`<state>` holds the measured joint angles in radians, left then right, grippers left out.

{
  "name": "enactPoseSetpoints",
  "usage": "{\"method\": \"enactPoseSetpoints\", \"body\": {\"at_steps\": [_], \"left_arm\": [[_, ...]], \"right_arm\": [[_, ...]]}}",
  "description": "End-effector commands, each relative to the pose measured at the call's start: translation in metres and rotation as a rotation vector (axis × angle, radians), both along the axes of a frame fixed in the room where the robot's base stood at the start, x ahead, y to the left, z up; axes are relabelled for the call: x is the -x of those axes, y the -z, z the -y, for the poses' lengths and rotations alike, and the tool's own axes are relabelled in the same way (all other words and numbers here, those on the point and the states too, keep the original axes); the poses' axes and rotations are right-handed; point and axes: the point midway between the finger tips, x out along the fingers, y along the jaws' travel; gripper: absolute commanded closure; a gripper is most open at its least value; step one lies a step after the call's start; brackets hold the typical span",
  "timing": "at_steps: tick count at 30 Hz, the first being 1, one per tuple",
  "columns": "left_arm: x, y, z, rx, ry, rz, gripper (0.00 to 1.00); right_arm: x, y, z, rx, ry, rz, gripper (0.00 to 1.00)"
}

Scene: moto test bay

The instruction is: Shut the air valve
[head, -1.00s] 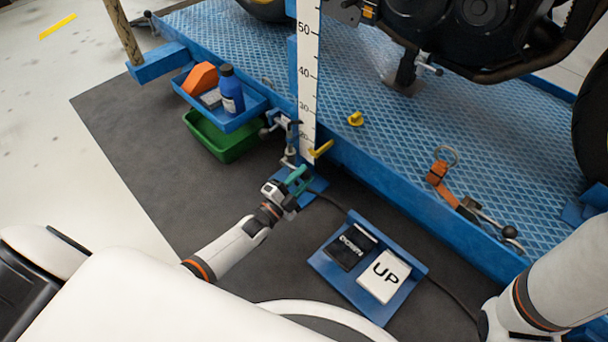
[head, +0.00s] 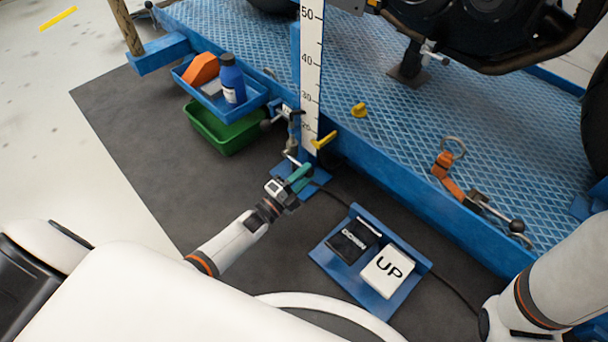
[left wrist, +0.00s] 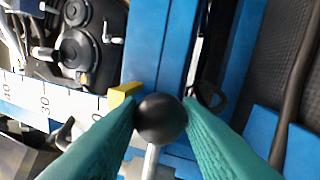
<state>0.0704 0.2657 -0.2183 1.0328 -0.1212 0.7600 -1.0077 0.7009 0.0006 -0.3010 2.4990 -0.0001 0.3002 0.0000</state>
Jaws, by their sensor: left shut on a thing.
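My left gripper (head: 302,176) with teal fingers is at the platform's near edge, beside the foot of the white ruler. In the left wrist view the fingers (left wrist: 160,122) close on both sides of a black ball knob (left wrist: 160,118) on a thin metal rod. In the head view the fingers hide this knob. A yellow lever (head: 324,140) sticks out just above the gripper by the ruler; I cannot tell which of these handles is the air valve's. My right arm shows at lower right, its gripper out of view.
A blue pedal plate (head: 331,262) with DOWN and UP pedals lies on the dark mat. A blue tray (head: 252,103) holds a bottle and other items above a green bin (head: 220,135). The ruler (head: 311,75) stands upright. A motorcycle stands on the blue platform (head: 385,118).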

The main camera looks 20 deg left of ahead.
Motion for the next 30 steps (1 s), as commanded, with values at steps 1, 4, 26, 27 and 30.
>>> {"method": "enactPoseSetpoints", "body": {"at_steps": [1,4,26,27,30], "left_arm": [[0.001,0.002,0.000,-0.004,0.000,-0.003,1.00],[0.001,0.002,0.000,-0.003,0.000,-0.003,0.53],[0.060,0.010,-0.022,0.000,-0.002,-0.008,0.47],[0.068,0.012,-0.025,0.000,-0.001,-0.008,0.47],[0.086,0.016,-0.032,-0.001,-0.002,-0.006,0.47]], "right_arm": [[0.000,0.000,0.000,0.000,0.000,0.000,1.00],[0.000,0.000,0.000,0.000,0.000,0.000,1.00],[0.000,-0.031,0.000,-0.001,0.001,-0.001,1.00],[0.000,-0.034,0.000,-0.001,0.001,-0.001,1.00],[0.000,-0.039,0.000,-0.001,0.001,-0.001,1.00]]}}
